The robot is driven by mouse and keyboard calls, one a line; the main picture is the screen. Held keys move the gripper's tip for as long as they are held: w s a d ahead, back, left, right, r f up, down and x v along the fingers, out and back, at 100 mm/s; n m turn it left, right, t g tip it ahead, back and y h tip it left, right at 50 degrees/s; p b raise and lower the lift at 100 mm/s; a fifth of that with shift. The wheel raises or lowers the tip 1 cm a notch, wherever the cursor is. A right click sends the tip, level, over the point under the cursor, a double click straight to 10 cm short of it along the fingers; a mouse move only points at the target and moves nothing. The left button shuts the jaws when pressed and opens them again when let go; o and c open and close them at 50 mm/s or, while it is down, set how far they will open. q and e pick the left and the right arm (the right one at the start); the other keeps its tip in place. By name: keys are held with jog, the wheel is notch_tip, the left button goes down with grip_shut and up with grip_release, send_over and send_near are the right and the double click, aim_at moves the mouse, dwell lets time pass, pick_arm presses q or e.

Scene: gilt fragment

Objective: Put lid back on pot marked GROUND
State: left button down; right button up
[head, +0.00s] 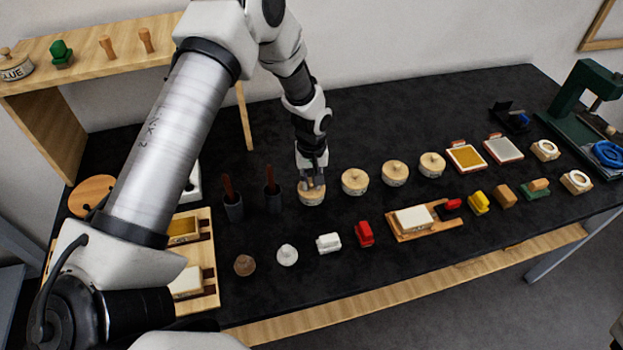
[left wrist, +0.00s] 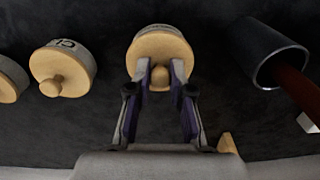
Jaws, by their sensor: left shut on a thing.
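My left gripper (head: 313,180) reaches down onto the leftmost lidded pot (head: 312,197) of a row on the black table. In the left wrist view the two fingers (left wrist: 160,78) are shut on the knob of that pot's round wooden lid (left wrist: 160,48). The lid appears to sit on the pot; whether it is seated or raised slightly I cannot tell. The pot's marking is mostly hidden. Other lidded pots stand to its right: one (head: 355,182), another (head: 395,173) and a third (head: 432,164).
Two dark cups with brown handles (head: 233,205) (head: 272,195) stand just left of the gripped pot. A wooden shelf (head: 100,65) is at the back left. Bare table lies behind the pots.

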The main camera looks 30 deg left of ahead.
dwell(0.6)
pick_arm(q)
jog(key=shift+c, duration=2.4)
grip_release()
jog(key=shift+r+p, duration=0.15)
jog(key=shift+p, duration=0.15)
jog(key=shift+r+p, duration=2.95)
jog(key=shift+r, duration=0.45)
grip_shut()
jog(key=shift+f, duration=0.25)
